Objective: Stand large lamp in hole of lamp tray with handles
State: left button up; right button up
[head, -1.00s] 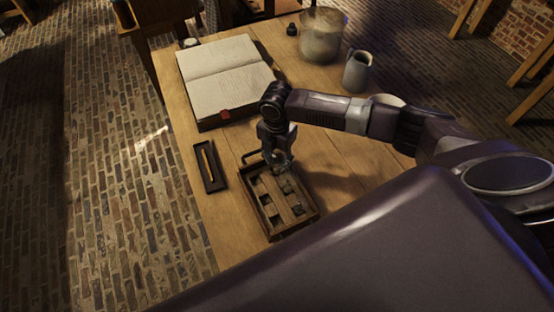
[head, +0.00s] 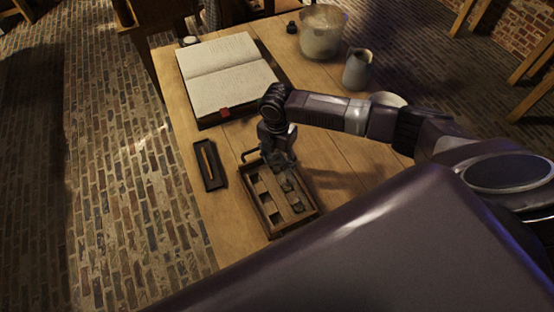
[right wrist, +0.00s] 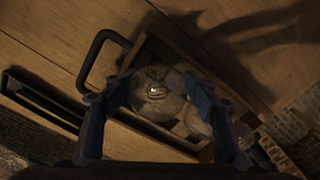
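The lamp tray (head: 308,220) is a dark wooden box with a black handle (head: 250,155) at its far end and two rows of square holes; the handle also shows in the right wrist view (right wrist: 92,62). My right gripper (head: 279,160) is over the tray's far end, pointing down. In the right wrist view its fingers lie against both sides of a large round glass lamp (right wrist: 158,90), which appears to be in or just over the tray. Its base is hidden. Another rounded lamp (right wrist: 193,122) is close beside it. My left gripper is out of view.
A narrow dark pen tray (head: 209,165) lies left of the lamp tray. An open book (head: 228,72), a grey jug (head: 357,70) and a large glass jar (head: 322,32) stand farther back. The bare wooden table lies to the right.

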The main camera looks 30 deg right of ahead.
jog(key=shift+o, duration=0.3)
jog(key=shift+w, duration=0.1)
jog(key=shift+r, duration=0.1)
notch_tip(320, 180, up, 12)
jog(key=shift+f, duration=0.1)
